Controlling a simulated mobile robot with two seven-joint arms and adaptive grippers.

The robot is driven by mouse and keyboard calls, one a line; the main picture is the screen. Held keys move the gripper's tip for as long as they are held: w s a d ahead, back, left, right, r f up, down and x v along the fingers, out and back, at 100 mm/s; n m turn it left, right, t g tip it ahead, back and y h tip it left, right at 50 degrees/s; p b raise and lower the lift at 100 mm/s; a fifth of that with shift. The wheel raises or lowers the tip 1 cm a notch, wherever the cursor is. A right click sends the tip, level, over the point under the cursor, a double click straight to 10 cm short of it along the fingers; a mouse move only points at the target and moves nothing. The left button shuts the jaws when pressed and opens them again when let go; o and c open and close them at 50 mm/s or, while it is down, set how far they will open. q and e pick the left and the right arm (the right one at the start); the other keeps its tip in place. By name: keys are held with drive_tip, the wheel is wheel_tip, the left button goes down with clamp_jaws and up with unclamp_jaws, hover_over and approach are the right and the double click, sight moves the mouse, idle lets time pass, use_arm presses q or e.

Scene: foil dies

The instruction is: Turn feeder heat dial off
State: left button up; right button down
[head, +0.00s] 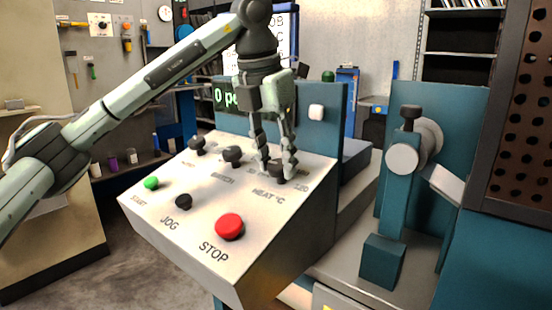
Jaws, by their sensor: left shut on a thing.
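The control panel (185,212) is a sloped pale face on a box, with a row of black dials along its upper part. The heat dial (279,173) is the rightmost black knob, above the label HEAT °C. My left gripper (278,166) reaches down from above and its fingers are shut on this dial. The fingers partly hide the dial and its scale, so I cannot tell where its pointer stands. My right gripper is not in view.
Two more dials (232,156) sit left of the gripper. A green START button (152,183), a black JOG button (183,201) and a red STOP button (230,226) lie nearer. A blue-green machine with a roller (405,157) stands on the right.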

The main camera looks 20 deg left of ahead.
use_arm(q)
drive_tip(key=o, duration=1.1)
drive_tip(key=shift+o, duration=0.2)
drive_tip(key=shift+r, duration=0.1)
drive_tip(key=v, duration=1.2)
drive_tip(key=shift+s+a, duration=0.1)
